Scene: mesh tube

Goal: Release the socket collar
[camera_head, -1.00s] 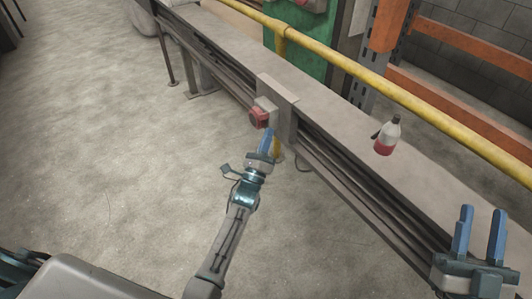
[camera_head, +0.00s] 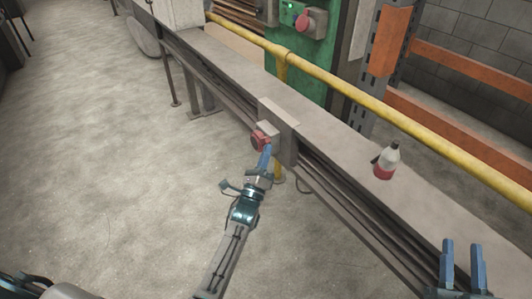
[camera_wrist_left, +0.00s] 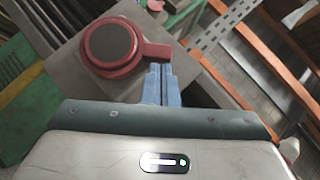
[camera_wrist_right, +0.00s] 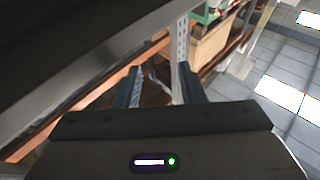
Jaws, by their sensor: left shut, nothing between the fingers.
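The red socket collar (camera_head: 260,139) sits on a grey block on the near side of the long grey beam. In the left wrist view the collar (camera_wrist_left: 112,46) is a red ring around a dark round face, with a tab (camera_wrist_left: 158,50) pointing right. My left gripper (camera_head: 267,148) is shut and empty. In the left wrist view its blue fingertips (camera_wrist_left: 159,68) lie just below the tab; I cannot tell whether they touch it. My right gripper (camera_head: 461,242) is open and empty, at the lower right of the head view, away from the collar.
A bottle with red liquid (camera_head: 385,162) stands on the beam top (camera_head: 340,137). A yellow rail (camera_head: 350,88) runs behind the beam. A green cabinet with a red button (camera_head: 303,24) stands at the back. The floor at left is clear.

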